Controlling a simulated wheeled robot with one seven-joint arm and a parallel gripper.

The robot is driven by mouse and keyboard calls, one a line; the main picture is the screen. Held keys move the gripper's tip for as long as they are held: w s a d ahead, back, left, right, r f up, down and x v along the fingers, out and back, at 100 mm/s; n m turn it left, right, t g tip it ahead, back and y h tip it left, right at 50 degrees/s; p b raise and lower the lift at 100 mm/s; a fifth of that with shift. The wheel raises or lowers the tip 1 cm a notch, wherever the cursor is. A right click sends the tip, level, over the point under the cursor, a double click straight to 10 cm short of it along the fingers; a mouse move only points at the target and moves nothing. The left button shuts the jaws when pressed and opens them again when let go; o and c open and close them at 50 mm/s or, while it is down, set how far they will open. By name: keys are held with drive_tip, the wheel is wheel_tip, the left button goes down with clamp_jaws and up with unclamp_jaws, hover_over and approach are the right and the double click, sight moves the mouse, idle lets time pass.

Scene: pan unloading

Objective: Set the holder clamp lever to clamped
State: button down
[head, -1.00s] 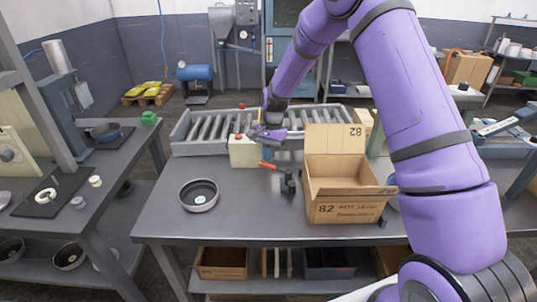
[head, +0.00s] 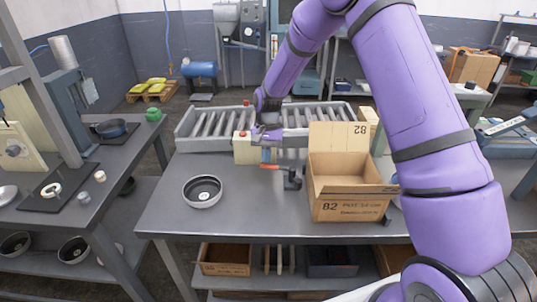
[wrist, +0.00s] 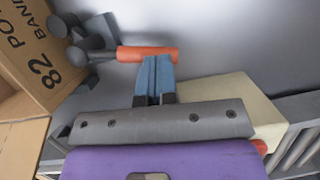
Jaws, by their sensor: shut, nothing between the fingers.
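The holder clamp (head: 292,180) is a dark grey fixture on the table beside the cardboard box. Its lever has an orange-red handle (head: 270,167) that points left and lies almost level. In the wrist view the handle (wrist: 147,53) runs sideways from the grey clamp parts (wrist: 95,40) at the left. My gripper (head: 266,158) is just above and behind the handle. Its blue fingers (wrist: 154,62) are shut together and empty, with their tips at the handle's edge. I cannot tell if they touch it.
The open cardboard box (head: 345,200) stands close to the right of the clamp. A round pan (head: 202,191) lies on the table to the left. A cream block (head: 246,150) with a red button and a roller conveyor (head: 215,125) are behind. The table front is clear.

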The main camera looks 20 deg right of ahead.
drive_tip(key=shift+s+a+n+h, duration=0.3)
drive_tip(key=shift+s+n, duration=0.25)
drive_tip(key=shift+n, duration=0.3)
drive_tip(key=shift+s+a+n+h, duration=0.2)
drive_tip(key=shift+s+a+n, duration=0.3)
drive_tip(key=shift+n, duration=0.35)
drive_tip(key=shift+s+a+n+h, duration=0.2)
drive_tip(key=shift+s+n+h, duration=0.2)
drive_tip(key=shift+s+n, duration=0.7)
drive_tip(key=shift+s+n+h, duration=0.3)
drive_tip(key=shift+s+n, duration=0.5)
drive_tip(key=shift+n, duration=0.5)
drive_tip(key=shift+s+n, duration=0.5)
drive_tip(key=shift+n, duration=0.2)
drive_tip(key=shift+s+n+h, duration=0.3)
drive_tip(key=shift+s+n, duration=0.1)
drive_tip(key=shift+n, duration=0.1)
